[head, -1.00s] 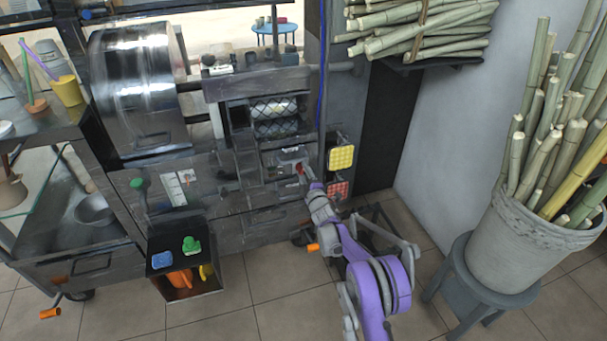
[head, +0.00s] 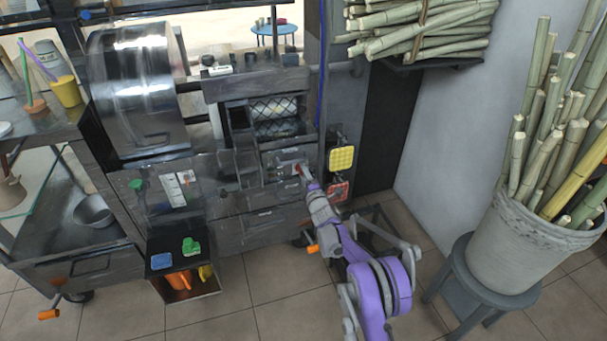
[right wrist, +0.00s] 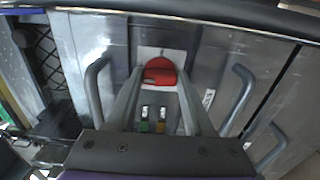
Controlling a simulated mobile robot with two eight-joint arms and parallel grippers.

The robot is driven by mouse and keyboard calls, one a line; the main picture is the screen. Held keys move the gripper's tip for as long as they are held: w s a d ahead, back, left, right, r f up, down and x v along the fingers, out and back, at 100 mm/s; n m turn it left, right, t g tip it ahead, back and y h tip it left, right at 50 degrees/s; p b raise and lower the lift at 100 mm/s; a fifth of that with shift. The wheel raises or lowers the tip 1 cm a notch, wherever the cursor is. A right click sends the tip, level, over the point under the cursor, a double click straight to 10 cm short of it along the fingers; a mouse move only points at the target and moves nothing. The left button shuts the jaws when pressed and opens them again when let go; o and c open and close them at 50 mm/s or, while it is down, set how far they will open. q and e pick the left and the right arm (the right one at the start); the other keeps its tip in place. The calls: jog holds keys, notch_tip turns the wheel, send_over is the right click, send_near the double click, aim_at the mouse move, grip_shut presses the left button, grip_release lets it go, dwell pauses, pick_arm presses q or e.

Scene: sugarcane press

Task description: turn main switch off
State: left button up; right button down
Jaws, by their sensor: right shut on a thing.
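The main switch is a red rotary knob (right wrist: 160,72) on a pale plate on the machine's metal front, shown in the right wrist view. In the head view the red knob (head: 297,170) is small, at the tip of my right arm. My right gripper (right wrist: 160,80) has its two grey fingers on either side of the red knob and is shut on it. In the head view the right gripper (head: 304,178) reaches up to the panel from below. My left gripper is not in view.
Small indicators or buttons (right wrist: 153,120) sit below the knob, with grey handles (right wrist: 238,98) beside it. Yellow (head: 342,158) and red (head: 338,191) pads are right of the arm. A stool (head: 485,290) with a cane bucket (head: 520,245) stands at right.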

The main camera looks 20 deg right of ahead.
jog(key=shift+c, duration=1.4)
grip_release()
